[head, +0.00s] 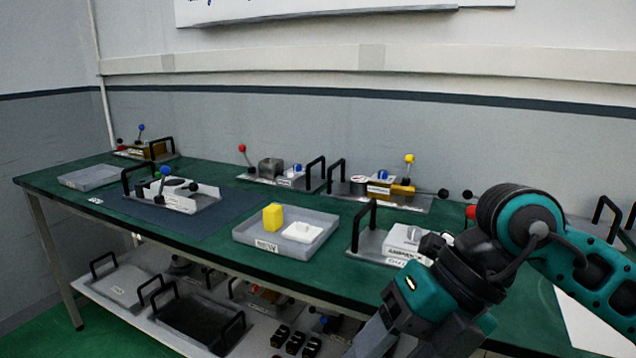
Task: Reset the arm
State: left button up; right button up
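My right arm, teal and black, comes in from the right and bends down at the front of the green table (330,278). The grey top of my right gripper shows at the bottom edge, but its fingertips are out of frame, so I cannot tell whether it is open or shut. My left arm and gripper are not in view.
A grey tray (250,235) holds a yellow block (272,216) and a white block (302,232). A handled device with a blue knob (165,171) stands on a dark mat (130,207). Other handled devices line the back. A lower shelf (100,300) holds trays.

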jog(key=s+a+r+m+g+y, duration=0.25)
jog(key=a+r+y, duration=0.25)
jog(key=a+y, duration=0.5)
jog(key=w+d+f+m+t+h, duration=0.1)
jog(key=w+d+f+m+t, duration=0.25)
jog(key=m+t, duration=0.4)
jog(key=w+d+f+m+t+h+p, duration=0.1)
jog(key=w+d+f+m+t, duration=0.25)
jog(key=m+t, duration=0.4)
jog(key=w+d+f+m+t+h, duration=0.1)
jog(key=w+d+f+m+t, duration=0.1)
jog(key=w+d+m+t, duration=0.4)
jog(key=s+d+f+m+g+h, duration=0.2)
jog(key=s+f+m+h, duration=0.1)
jog(key=f, duration=0.6)
jog(key=s+d+f+m+g+h, duration=0.2)
jog(key=s+d+f+m+h, duration=0.1)
jog(key=f, duration=0.6)
jog(key=s+d+f+m+g+h, duration=0.2)
jog(key=s+f+m+h, duration=0.3)
jog(key=s+f, duration=0.3)
jog(key=shift+s+d+f+h, duration=0.25)
jog(key=shift+d+f+h, duration=0.15)
jog(key=shift+f, duration=0.25)
jog(key=shift+m+g, duration=0.25)
